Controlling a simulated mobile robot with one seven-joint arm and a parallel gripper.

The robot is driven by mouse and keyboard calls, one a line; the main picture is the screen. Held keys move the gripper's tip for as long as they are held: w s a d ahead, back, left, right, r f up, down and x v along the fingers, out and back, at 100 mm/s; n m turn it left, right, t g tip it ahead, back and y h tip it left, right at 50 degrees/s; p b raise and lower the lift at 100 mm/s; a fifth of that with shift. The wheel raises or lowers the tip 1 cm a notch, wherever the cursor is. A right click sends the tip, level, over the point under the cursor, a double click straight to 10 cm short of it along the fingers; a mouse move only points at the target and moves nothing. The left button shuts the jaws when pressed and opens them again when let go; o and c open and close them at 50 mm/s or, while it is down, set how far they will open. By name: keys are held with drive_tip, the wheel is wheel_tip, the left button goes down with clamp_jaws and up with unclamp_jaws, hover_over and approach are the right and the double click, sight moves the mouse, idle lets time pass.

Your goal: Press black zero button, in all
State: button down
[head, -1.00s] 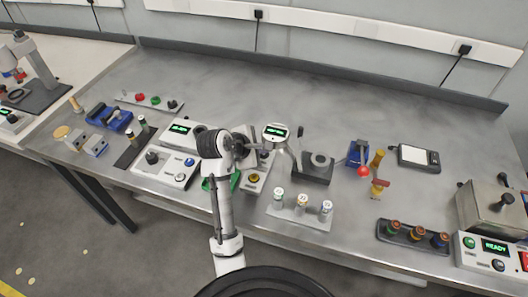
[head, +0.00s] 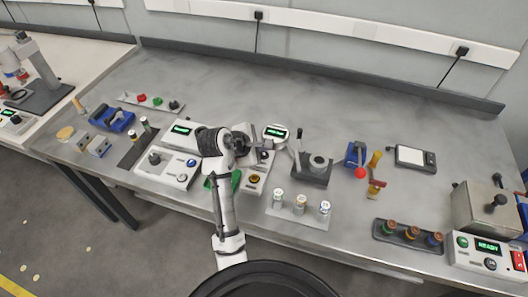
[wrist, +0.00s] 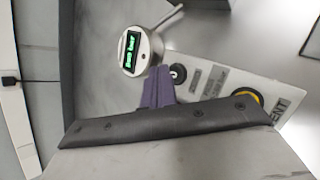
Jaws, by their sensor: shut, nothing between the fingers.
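The black zero button (wrist: 178,73) is a small round black cap with a pale mark, on a light grey panel (wrist: 215,82). In the head view the panel (head: 252,187) stands mid-bench, partly behind my arm. My gripper (wrist: 160,72) has purple fingers, shut and empty. In the wrist view its tips appear just left of the black button; I cannot tell whether they touch it. A round gauge (wrist: 135,50) with a lit green display is beyond the tips; it also shows in the head view (head: 275,132).
A yellow-ringed button (wrist: 247,98) is on the same panel. A lever device (head: 312,170) stands to the right and a control box (head: 168,168) to the left. Several vials (head: 300,204) stand in front. The back of the bench (head: 330,105) is clear.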

drive_tip(key=shift+r, duration=0.1)
drive_tip(key=shift+r, duration=2.45)
